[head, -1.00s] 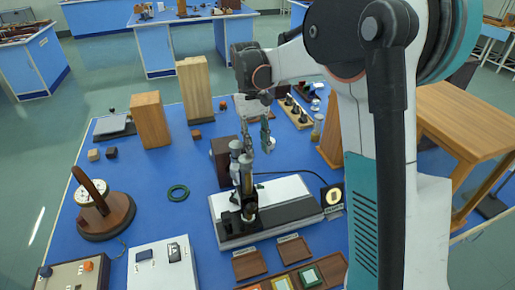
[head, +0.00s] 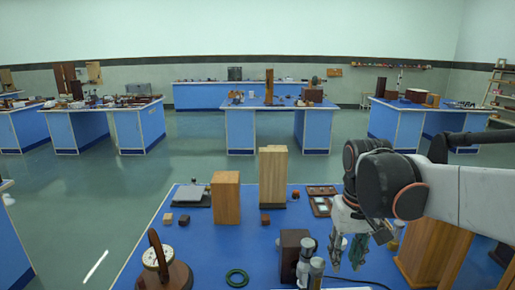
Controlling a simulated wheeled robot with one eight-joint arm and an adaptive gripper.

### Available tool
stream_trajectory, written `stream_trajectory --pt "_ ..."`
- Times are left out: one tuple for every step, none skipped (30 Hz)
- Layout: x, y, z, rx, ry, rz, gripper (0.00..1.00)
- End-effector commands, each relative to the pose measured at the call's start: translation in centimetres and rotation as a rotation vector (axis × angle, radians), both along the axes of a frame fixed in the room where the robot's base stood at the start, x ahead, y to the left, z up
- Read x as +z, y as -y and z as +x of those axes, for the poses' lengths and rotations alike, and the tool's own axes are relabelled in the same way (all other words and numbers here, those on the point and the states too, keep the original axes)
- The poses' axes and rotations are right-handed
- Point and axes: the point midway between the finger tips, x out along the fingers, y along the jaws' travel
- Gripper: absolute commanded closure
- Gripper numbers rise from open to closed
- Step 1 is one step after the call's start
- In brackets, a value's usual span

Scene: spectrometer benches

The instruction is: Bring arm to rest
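My gripper (head: 346,264) hangs pointing down over the blue bench (head: 205,250), at the right of the head view. Its two fingers are apart, with nothing seen between them. My forearm comes in from the right edge. The silver and black instrument (head: 310,268) with a dark brown block (head: 292,250) stands just left of the fingers, cut off by the bottom edge. I cannot tell whether the fingers clear it in depth.
Two upright wooden blocks (head: 226,198) (head: 273,178) stand behind. A wooden frame (head: 433,252) is at right. Other blue benches (head: 265,130) stand across open floor.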

Motion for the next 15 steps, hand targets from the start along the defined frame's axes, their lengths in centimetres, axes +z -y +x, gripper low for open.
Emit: stream_trajectory --pt "0.2 0.0 -1.2 0.000 0.036 0.000 0.72" --pt "0.3 0.0 -1.7 0.000 0.060 0.000 0.72" --pt "0.3 0.0 -2.5 0.000 0.091 0.000 0.72" --pt "0.4 0.1 -3.0 0.000 0.115 0.000 0.72" --pt "0.4 0.1 -3.6 0.000 0.137 0.000 0.72" --pt "0.4 0.1 -4.3 0.000 0.169 0.000 0.72" --pt "0.4 0.1 -4.8 0.000 0.192 0.000 0.72" --pt "0.4 0.1 -5.3 0.000 0.216 0.000 0.72" --pt "0.3 0.1 -6.0 0.000 0.247 0.000 0.72" --pt "0.2 0.1 -6.5 0.000 0.270 0.000 0.72" --pt "0.1 0.1 -7.0 0.000 0.293 0.000 0.72" --pt "-0.1 0.1 -7.6 0.000 0.324 0.000 0.72" --pt "-0.2 0.1 -8.1 -0.001 0.348 -0.001 0.72" --pt "-0.3 0.1 -8.5 -0.001 0.371 -0.001 0.72" --pt "-0.6 0.1 -9.1 -0.001 0.401 -0.001 0.72"
